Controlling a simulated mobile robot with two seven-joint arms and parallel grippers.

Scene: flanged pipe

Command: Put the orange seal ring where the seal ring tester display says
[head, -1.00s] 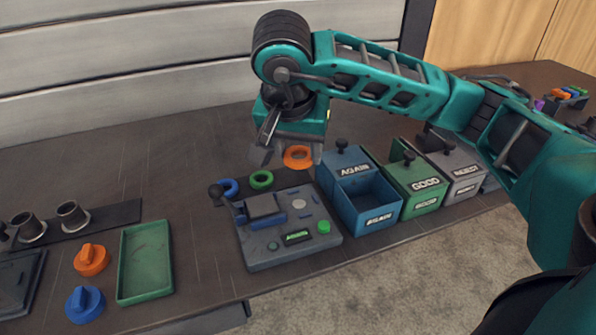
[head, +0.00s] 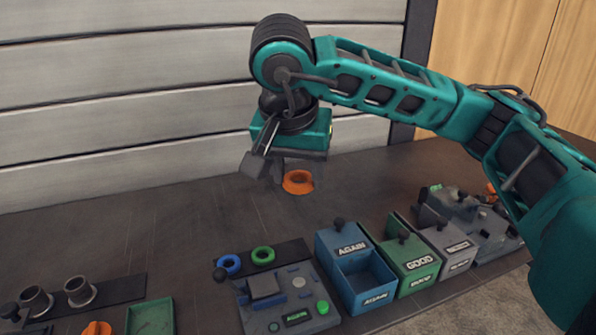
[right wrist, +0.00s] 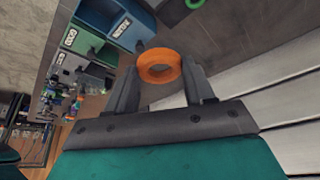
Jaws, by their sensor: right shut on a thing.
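My right gripper (head: 280,170) is shut on the orange seal ring (head: 298,182) and holds it up above the back of the bench. In the right wrist view the ring (right wrist: 159,67) sits between the two fingers. The seal ring tester (head: 262,310) is a grey block with a lever, a green button and a small lit display (head: 298,317), whose green text is too small to read surely. The blue AGAIN box (head: 362,276) has an open compartment. The green GOOD box (head: 412,262) and a grey box (head: 447,247) stand right of it. My left gripper is out of view.
A blue ring (head: 229,264) and a green ring (head: 263,255) lie on a dark strip behind the tester. Metal flanged pipes (head: 79,291) and a green tray (head: 150,317) are at the left. The bench behind the strip is clear up to the slatted wall.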

